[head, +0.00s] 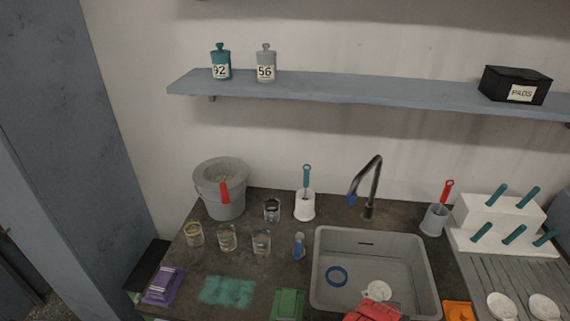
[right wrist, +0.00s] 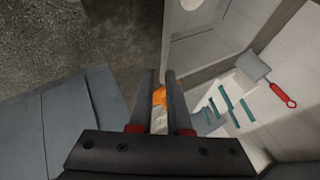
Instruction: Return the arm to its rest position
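My right gripper (right wrist: 160,74) shows in the right wrist view with its two dark fingers apart and a gap between them. Something orange (right wrist: 159,96) appears in that gap; it looks to lie beyond the fingers rather than between them. Neither of my grippers shows in the head view, and my left gripper is in no view.
A grey sink (head: 330,286) is set in the dark counter. A grey bucket (head: 213,203), several glass jars, a faucet (head: 374,190) and a white rack (head: 482,214) stand around it. A shelf (head: 360,94) runs above. A red folded item (head: 372,311) lies at the sink's front.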

